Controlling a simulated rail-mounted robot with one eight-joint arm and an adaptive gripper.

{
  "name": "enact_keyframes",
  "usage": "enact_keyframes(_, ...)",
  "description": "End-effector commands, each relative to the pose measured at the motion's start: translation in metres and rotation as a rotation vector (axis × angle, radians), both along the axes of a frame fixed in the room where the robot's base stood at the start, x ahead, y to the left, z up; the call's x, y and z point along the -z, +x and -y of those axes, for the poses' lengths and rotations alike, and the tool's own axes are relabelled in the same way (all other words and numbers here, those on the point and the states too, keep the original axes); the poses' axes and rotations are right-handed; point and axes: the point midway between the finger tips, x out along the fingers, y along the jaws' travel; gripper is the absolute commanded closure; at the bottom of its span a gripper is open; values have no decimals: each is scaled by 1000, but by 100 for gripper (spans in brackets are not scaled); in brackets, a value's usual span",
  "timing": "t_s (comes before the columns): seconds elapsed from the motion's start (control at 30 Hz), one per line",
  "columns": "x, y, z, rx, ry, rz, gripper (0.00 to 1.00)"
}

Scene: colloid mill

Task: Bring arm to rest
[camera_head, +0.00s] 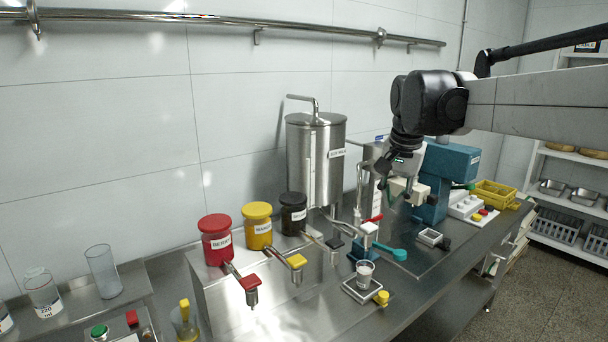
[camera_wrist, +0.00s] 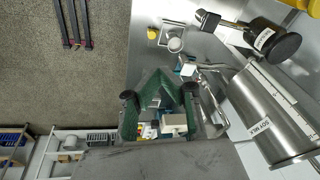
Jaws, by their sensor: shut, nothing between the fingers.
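My arm reaches in from the right in the head view and bends down over the back of the steel bench (camera_head: 330,318). My gripper (camera_head: 386,190) hangs below the black wrist, in front of the blue machine (camera_head: 456,164), partly lost against the clutter. In the wrist view its green fingers (camera_wrist: 160,92) are shut with nothing held. The gripper is above the bench and apart from the small cup (camera_head: 365,273), which stands on a small square tray (camera_head: 350,291).
A steel tank (camera_head: 312,160) stands left of my gripper. Red (camera_head: 216,240), yellow (camera_head: 257,226) and black (camera_head: 293,213) lidded containers with taps stand further left. A button box (camera_head: 464,208) and yellow basket (camera_head: 494,194) are at right. Shelves (camera_head: 570,155) stand beyond open floor.

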Motion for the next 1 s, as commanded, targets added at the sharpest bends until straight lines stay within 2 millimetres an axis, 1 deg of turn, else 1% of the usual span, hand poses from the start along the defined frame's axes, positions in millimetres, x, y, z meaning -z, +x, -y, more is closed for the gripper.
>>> enact_keyframes(0.03, 5, -17, 0, -21, -6, 15, 100)
enact_keyframes(0.2, 19, -66, 1, -105, -32, 75, 100)
enact_keyframes(0.27, 25, -82, 1, -134, -43, 95, 100)
enact_keyframes(0.4, 45, -123, 1, -203, -70, 142, 100)
enact_keyframes(0.47, 54, -139, 1, -232, -82, 163, 100)
enact_keyframes(0.6, 80, -178, 1, -296, -114, 210, 100)
enact_keyframes(0.67, 92, -193, 2, -325, -128, 230, 100)
enact_keyframes(0.8, 124, -229, 2, -388, -165, 277, 100)
enact_keyframes(0.9, 146, -250, 2, -428, -190, 306, 100)
enact_keyframes(1.0, 164, -266, 2, -459, -210, 328, 100)
